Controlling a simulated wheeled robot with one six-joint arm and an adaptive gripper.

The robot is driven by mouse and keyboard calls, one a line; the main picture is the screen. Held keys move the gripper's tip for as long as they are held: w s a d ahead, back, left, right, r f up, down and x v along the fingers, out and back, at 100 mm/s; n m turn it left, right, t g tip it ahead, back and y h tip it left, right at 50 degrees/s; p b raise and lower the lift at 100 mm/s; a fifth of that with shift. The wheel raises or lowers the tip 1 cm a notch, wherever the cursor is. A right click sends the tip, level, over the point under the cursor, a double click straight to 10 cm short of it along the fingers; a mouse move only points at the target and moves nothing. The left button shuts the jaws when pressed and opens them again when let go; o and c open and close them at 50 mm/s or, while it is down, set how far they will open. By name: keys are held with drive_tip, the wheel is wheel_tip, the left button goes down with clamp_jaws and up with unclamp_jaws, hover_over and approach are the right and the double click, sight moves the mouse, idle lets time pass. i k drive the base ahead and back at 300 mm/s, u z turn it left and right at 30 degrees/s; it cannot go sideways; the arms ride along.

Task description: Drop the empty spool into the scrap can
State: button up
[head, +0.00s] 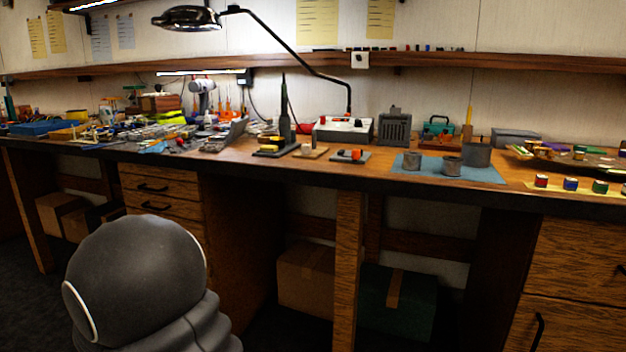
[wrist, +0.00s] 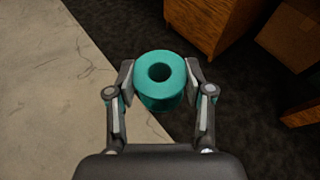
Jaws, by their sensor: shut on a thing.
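In the wrist view my gripper (wrist: 160,82) is shut on a teal spool (wrist: 158,98), with one finger against each side. The spool's round end and dark centre hole face the camera. In the head view neither the gripper nor the spool shows. Grey cans stand on a blue mat (head: 495,178) on the workbench: a larger can (head: 477,156) at the right, a small can (head: 452,166) in the middle and another small can (head: 412,161) at the left. I cannot tell which one is the scrap can.
The workbench (head: 230,160) is crowded with tools at the left, with a lamp (head: 188,18) above. Small coloured spools (head: 571,184) stand at the right. Cardboard (head: 305,276) and green boxes (head: 397,300) sit beneath. Below the held spool is dark floor (wrist: 220,115), with a pale surface (wrist: 50,90) beside it.

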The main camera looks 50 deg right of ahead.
sight(472, 166)
drive_tip(key=z, duration=1.7)
